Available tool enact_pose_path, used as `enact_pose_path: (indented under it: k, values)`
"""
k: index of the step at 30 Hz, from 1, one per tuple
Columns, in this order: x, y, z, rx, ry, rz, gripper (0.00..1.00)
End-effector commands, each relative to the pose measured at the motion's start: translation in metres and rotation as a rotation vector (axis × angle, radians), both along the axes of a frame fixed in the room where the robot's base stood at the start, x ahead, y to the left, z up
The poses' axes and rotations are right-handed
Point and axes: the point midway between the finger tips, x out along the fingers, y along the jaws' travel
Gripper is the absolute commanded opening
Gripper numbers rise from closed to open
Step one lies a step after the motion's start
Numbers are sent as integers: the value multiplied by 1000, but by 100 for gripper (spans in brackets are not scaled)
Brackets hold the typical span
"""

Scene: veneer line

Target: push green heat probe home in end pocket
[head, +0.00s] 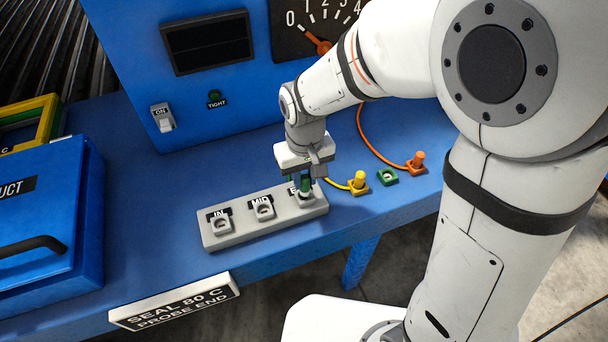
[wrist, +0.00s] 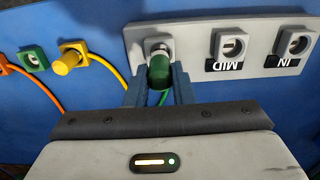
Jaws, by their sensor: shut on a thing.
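The green heat probe (head: 305,186) stands at the END pocket of the grey pocket block (head: 232,241), its lower end at the pocket mouth. How deep it sits I cannot tell. My gripper (head: 306,180) is shut on the probe from above. In the wrist view the green probe (wrist: 159,72) is between the two fingers of my gripper (wrist: 159,90), over the END pocket (wrist: 157,44). A green cable trails below it. The MID pocket (head: 263,210) and IN pocket (head: 221,225) are empty. The END label is mostly hidden by my gripper.
Right of the block are a yellow probe (head: 359,180) in its holder, an empty green holder (head: 388,176) and an orange probe (head: 418,161) with its cable. Behind is a blue panel with a gauge (head: 318,28), an ON switch (head: 162,117) and a TIGHT lamp (head: 214,96). A blue box (head: 60,215) stands left.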

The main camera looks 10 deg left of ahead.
Motion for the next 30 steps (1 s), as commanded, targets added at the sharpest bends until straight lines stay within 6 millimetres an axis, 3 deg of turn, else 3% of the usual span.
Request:
enact_pose_path:
  k: [30]
  values:
    - [0, 0, -26, 0, 0, 0, 0]
